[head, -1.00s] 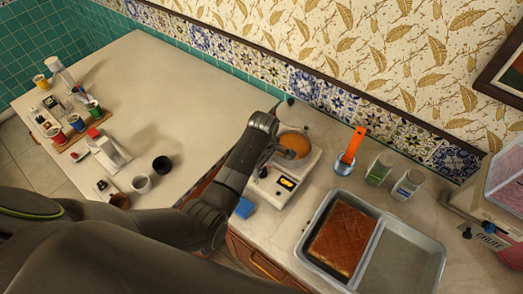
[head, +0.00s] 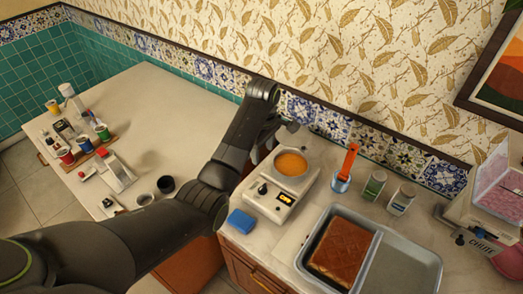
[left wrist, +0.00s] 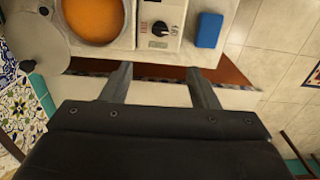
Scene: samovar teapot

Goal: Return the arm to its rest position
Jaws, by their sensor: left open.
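My left arm comes in from the left in the head view, and its gripper (head: 281,128) is at the wall side of the white hot plate, apart from it. In the left wrist view the two fingers of the left gripper (left wrist: 160,82) stand wide apart with nothing between them. The white hot plate (head: 266,203) carries a round pan of orange content (head: 291,164); the pan also shows in the left wrist view (left wrist: 94,18). My right gripper is not in either view.
An orange-handled tool in a cup (head: 346,168), two shakers (head: 374,186) and a metal tray (head: 405,268) with a brown slab (head: 342,250) stand to the right. The left counter (head: 160,110) has free room at its back.

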